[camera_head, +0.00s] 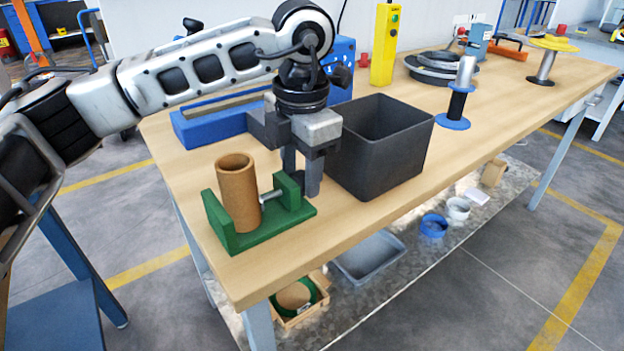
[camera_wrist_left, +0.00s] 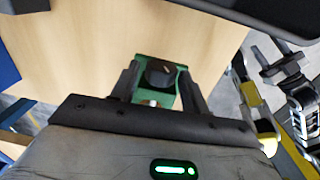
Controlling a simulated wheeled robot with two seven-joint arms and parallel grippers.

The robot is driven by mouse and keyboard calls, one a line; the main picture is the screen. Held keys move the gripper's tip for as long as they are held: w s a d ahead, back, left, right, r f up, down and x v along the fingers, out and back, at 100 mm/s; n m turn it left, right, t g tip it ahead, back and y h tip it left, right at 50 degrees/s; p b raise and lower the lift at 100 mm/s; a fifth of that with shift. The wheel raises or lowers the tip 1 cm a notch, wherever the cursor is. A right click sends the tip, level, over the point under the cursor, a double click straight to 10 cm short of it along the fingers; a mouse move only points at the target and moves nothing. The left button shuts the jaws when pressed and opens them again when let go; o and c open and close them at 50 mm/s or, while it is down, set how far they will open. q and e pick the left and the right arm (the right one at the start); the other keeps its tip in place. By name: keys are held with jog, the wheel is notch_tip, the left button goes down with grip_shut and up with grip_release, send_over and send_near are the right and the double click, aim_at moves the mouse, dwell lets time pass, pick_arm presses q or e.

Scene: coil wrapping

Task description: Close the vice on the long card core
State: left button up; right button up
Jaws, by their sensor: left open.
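The brown card core (camera_head: 239,192) stands upright in the green vice (camera_head: 262,229) at the table's near left corner. The vice's silver screw (camera_head: 271,196) comes through the right jaw towards the core. I cannot tell whether its tip touches the core. My left gripper (camera_head: 303,180) points down just right of that jaw, its fingers apart. In the left wrist view a dark knob (camera_wrist_left: 160,74) on the green vice lies between the fingers; contact cannot be told.
A dark open bin (camera_head: 385,165) stands close right of the gripper. A blue tray-like fixture (camera_head: 208,125) lies behind it. A spindle with a blue base (camera_head: 456,121) stands farther right, and a yellow upright box (camera_head: 384,45) at the back. The table's front edge is near the vice.

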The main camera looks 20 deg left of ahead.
pick_arm(q)
jog(key=shift+s+d+f+t+y+b, duration=0.2)
jog(key=shift+d+f+t+y+b, duration=0.15)
jog(key=shift+t+y+b, duration=0.3)
jog(key=shift+d+r+y, duration=0.1)
jog(key=shift+r+y, duration=0.05)
jog(key=shift+y, duration=0.3)
jog(key=shift+r, duration=0.15)
jog(key=t+y+b, duration=0.1)
jog(key=f+t+b, duration=0.1)
jog(key=shift+s+d+y+b, duration=0.15)
jog(key=shift+s+y+b, duration=0.05)
jog(key=shift+y+b, duration=0.2)
jog(key=shift+r+y+p, duration=0.4)
jog(key=shift+r+p, duration=0.05)
jog(key=shift+d+t, duration=0.1)
jog(key=shift+t, duration=0.25)
jog(key=shift+f, duration=0.1)
pick_arm(e)
notch_tip(320, 180, down, 4)
jog(key=shift+f, duration=0.1)
pick_arm(q)
jog(key=shift+s+f, duration=0.1)
pick_arm(e)
jog(key=shift+f, duration=0.15)
